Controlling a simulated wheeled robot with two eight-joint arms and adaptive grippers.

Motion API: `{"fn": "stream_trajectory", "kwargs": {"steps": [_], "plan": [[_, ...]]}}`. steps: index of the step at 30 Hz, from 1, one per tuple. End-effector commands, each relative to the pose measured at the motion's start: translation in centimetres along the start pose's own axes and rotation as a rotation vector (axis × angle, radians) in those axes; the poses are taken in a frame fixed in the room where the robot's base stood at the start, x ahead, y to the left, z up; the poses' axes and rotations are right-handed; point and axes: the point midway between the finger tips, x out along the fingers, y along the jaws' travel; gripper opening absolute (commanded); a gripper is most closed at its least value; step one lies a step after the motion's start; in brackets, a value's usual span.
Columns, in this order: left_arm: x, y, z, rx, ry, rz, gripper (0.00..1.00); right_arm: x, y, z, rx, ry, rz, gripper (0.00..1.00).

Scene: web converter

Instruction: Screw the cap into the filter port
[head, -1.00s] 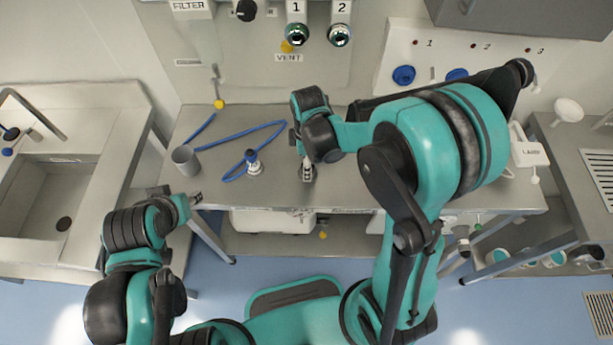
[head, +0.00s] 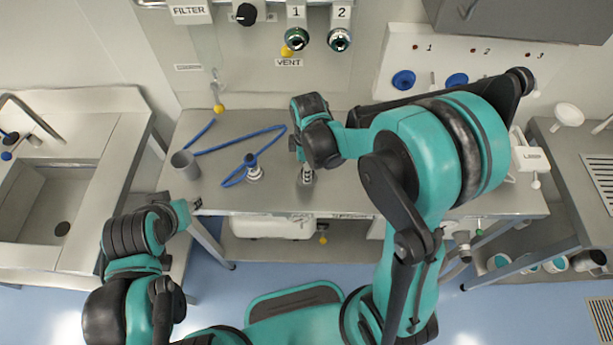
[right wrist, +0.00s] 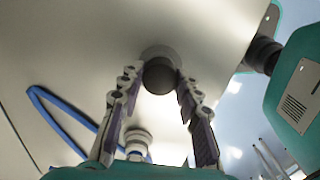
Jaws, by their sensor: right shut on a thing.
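My right gripper (right wrist: 157,79) is shut on a dark round cap (right wrist: 159,76) with a pale flange behind it, in the right wrist view. In the head view, my right gripper (head: 307,174) is low over the middle of the steel worktop, and the arm hides most of the cap. The FILTER label (head: 189,11) is on the back panel at the top left, with a black round fitting (head: 245,14) beside it. I cannot tell whether that fitting is the filter port. My left gripper (head: 193,204) is by the worktop's front left edge; its jaws are too small to read.
A blue hose (head: 235,141) with a pale end fitting (head: 254,173) lies left of my right gripper. A grey cup (head: 184,165) stands at the worktop's left. Ports 1 (head: 296,40) and 2 (head: 340,39) are on the panel above. A sink (head: 45,205) is at left.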

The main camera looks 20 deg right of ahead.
Motion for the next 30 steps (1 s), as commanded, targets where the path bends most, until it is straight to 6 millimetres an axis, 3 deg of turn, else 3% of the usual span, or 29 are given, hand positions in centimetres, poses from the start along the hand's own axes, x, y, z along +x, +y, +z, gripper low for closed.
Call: {"fn": "stream_trajectory", "kwargs": {"steps": [30], "plan": [[-2.2, 0.0, -1.6, 0.0, 0.0, 0.0, 0.4, -3.7, 0.0, 0.0, 0.0, 0.0, 0.0, 0.0]]}}
